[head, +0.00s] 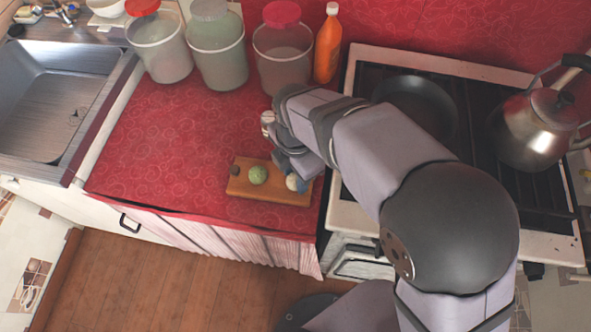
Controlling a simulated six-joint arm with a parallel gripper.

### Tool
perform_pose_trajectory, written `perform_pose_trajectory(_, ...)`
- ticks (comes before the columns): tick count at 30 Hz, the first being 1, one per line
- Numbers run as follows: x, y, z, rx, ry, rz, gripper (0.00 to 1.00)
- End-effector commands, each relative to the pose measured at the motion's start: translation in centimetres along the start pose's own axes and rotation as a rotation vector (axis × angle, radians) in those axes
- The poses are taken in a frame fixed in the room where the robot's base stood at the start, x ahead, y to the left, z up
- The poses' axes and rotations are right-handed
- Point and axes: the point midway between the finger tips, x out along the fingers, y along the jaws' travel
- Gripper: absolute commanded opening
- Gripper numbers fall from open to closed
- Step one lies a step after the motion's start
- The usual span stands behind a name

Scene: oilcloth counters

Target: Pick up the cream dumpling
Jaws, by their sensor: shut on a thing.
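The cream dumpling (292,183) is a small pale round thing at the right end of a wooden board (272,193), partly hidden by my gripper. My gripper (297,178) points down over that end of the board and is shut on the cream dumpling. The fingertips are small and partly covered, and I cannot tell whether the dumpling is clear of the board. A small blue patch shows right beside the dumpling; I cannot tell what it is.
A green ball (257,175) and a small dark piece (235,170) are on the board. Lidded jars (283,55) and an orange bottle (328,47) stand behind. A stove with a pan (415,105) and kettle (540,125) is right. The red counter (170,150) is clear at left.

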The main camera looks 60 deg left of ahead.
Motion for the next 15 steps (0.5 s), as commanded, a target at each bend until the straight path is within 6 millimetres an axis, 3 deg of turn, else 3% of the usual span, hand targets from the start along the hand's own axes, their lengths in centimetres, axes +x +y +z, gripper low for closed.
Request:
perform_pose_trajectory(5, -1.3, 0.1, 0.0, 0.000, -0.001, 0.005, 0.29)
perform_pose_trajectory(15, -6.8, 0.2, 0.0, 0.000, -0.001, 0.006, 0.29)
